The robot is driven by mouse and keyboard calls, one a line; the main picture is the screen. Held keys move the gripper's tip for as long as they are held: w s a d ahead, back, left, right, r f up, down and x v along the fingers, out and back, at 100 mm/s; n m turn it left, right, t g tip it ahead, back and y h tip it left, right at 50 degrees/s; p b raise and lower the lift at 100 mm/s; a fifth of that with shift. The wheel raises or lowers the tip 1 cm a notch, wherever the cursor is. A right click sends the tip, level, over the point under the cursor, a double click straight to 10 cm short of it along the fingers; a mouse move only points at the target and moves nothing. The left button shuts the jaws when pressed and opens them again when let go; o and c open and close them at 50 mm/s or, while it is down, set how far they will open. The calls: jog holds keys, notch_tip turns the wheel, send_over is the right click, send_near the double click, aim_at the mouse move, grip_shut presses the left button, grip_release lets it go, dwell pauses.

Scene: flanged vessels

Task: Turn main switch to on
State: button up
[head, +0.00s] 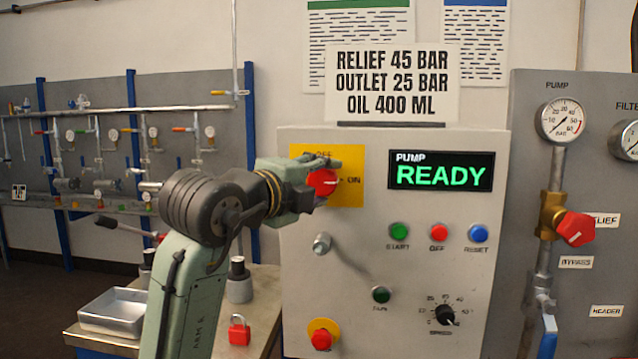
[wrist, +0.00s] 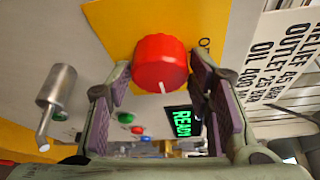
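The main switch is a round red knob (head: 323,182) on a yellow plate (head: 348,192) marked OFF at the top and ON at the right. Its white mark points right, toward ON; in the wrist view the red knob (wrist: 160,62) shows that mark at its lower edge. My gripper (head: 318,180) is at the knob, one finger above and one below it. In the wrist view the two fingers (wrist: 160,78) stand apart on either side of the knob, very close to it. I cannot tell whether they press on it.
A metal peg (head: 322,243) sticks out below the switch. A red padlock (head: 239,331) and metal tray (head: 113,312) are on the bench.

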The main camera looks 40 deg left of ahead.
jog(key=o, duration=0.3)
jog(key=s, duration=0.4)
jog(key=s+d, duration=0.1)
jog(key=s, duration=0.3)
jog(key=s+d, duration=0.1)
jog(key=s, duration=0.2)
jog(key=shift+s+r, duration=0.4)
